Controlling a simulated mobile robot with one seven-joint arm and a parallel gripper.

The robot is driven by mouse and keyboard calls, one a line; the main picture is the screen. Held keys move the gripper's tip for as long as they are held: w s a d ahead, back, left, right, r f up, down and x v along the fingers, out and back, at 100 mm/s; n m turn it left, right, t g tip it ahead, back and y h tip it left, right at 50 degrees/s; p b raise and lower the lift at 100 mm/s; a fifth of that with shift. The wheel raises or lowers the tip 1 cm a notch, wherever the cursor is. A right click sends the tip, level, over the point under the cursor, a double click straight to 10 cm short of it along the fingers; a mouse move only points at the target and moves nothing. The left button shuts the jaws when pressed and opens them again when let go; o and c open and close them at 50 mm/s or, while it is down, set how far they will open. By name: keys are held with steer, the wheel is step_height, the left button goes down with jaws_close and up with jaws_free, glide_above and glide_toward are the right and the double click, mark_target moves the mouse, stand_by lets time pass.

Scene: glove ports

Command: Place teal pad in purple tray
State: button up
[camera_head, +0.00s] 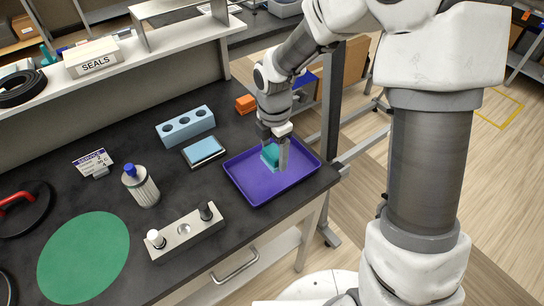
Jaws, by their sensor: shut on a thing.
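The purple tray (246,185) lies on the dark bench top near its right front corner. The teal pad (269,156) is between the fingers of my gripper (276,155), over the middle of the tray. My gripper is shut on the pad and points down into the tray. One finger hides part of the pad. I cannot tell whether the pad touches the tray floor.
Left of the tray are a blue-topped pad (204,151), a light blue block with holes (185,126) and a grey block with two posts (184,232). An orange block (245,104) sits behind the tray. A bottle (141,186) and green mat (84,257) are further left.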

mark_target(272, 162)
steer(key=shift+w+a+f, duration=0.2)
steer(key=shift+w+f, duration=0.2)
steer(key=shift+w, duration=0.15)
steer(key=shift+f, duration=2)
steer(key=shift+f, duration=0.1)
steer(key=shift+f+b, duration=0.15)
steer(key=shift+b, duration=0.15)
steer(key=o, duration=1.2)
steer(key=shift+o, duration=0.2)
steer(key=shift+r, duration=0.2)
